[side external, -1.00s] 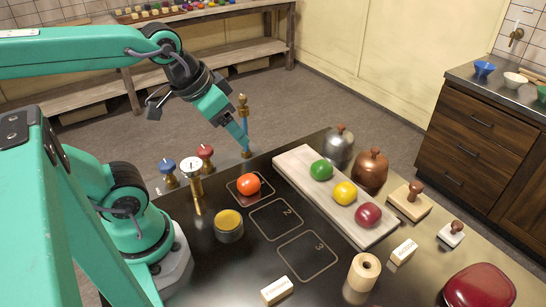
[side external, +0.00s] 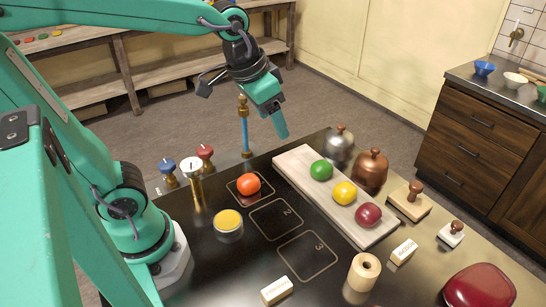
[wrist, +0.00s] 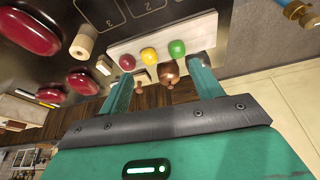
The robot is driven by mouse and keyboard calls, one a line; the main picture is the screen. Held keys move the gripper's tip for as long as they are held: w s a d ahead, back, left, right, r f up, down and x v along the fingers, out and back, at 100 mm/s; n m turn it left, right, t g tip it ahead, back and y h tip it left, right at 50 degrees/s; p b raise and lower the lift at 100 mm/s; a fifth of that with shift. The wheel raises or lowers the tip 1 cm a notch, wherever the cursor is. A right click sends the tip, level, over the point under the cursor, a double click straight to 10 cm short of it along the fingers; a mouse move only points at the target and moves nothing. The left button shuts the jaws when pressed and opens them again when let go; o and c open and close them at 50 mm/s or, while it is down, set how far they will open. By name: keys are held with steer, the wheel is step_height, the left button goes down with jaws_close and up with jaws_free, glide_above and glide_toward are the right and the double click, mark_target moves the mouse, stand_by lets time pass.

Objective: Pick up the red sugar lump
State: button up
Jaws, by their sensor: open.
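I cannot make out a red sugar lump in either view. The red things I see on the table are round: an orange-red ball (side external: 248,184) on the square marked out behind square 2, and a dark red ball (side external: 368,215) at the near end of a pale board (side external: 376,235). The dark red ball also shows in the wrist view (wrist: 127,62). My gripper (side external: 281,133) is open and empty, raised in the air above the table's far edge. In the wrist view its two fingers (wrist: 161,72) are spread apart, with the board beyond them.
The board also bears a yellow ball (side external: 345,193) and a green ball (side external: 321,170). Metal domes (side external: 371,168), stamps (side external: 409,200), a wooden roll (side external: 364,271) and a dark red case (side external: 480,288) stand around it. A yellow-topped tin (side external: 228,225) and upright posts (side external: 193,180) stand left. Square 3 is clear.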

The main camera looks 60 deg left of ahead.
steer(key=w+d+f+m+g, duration=0.1)
steer(key=w+d+f, duration=0.15)
steer(key=w, duration=0.25)
steer(key=w+d+f+m+g, duration=0.1)
steer(key=w+d+f, duration=0.1)
steer(key=w+d, duration=0.25)
steer(key=m+g, duration=0.1)
steer(key=g, duration=0.1)
glide_above(369, 208)
steer(key=f, duration=1)
steer(key=shift+s+a+f, duration=0.15)
steer(key=shift+s+a, duration=0.1)
steer(key=shift+a, duration=0.05)
steer(key=shift+w+d+f, duration=0.15)
steer(key=shift+d+f, duration=0.15)
steer(key=shift+f, duration=4.05)
steer(key=c, duration=0.8)
steer(key=shift+r, duration=0.2)
